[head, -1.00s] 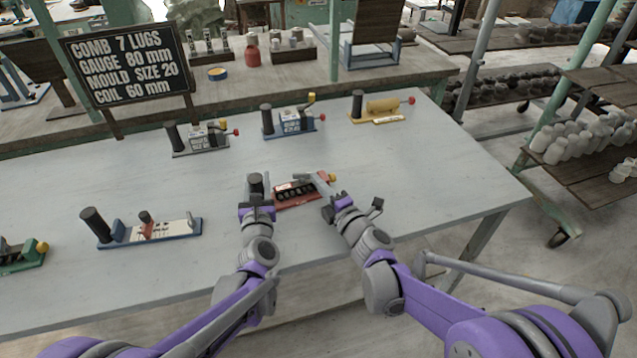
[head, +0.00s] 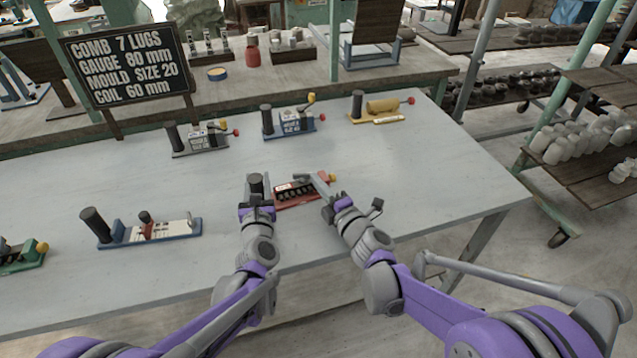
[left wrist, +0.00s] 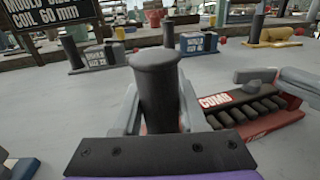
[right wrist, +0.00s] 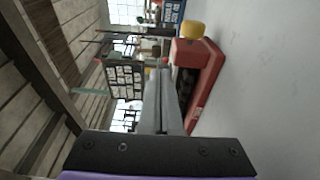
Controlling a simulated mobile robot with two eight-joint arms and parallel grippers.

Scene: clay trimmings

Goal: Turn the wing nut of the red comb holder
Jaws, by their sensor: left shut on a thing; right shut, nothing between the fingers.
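The red comb holder (head: 298,199) lies on the table between my grippers, with a row of dark comb lugs and a "COMB" label (left wrist: 215,101). My left gripper (head: 256,184) is shut on its dark upright handle (left wrist: 158,85) at the left end. My right gripper (head: 312,180) is shut and empty, its fingers over the holder's right part. A yellow knob (head: 332,178) shows at the right end; it also shows in the right wrist view (right wrist: 193,29), beyond the fingertips.
Grey (head: 200,140), blue (head: 290,123) and yellow (head: 378,107) holders stand along the table's back. Another blue holder (head: 150,232) and a green one (head: 20,262) are at left. A sign (head: 125,65) stands behind. The table right of my right gripper is clear.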

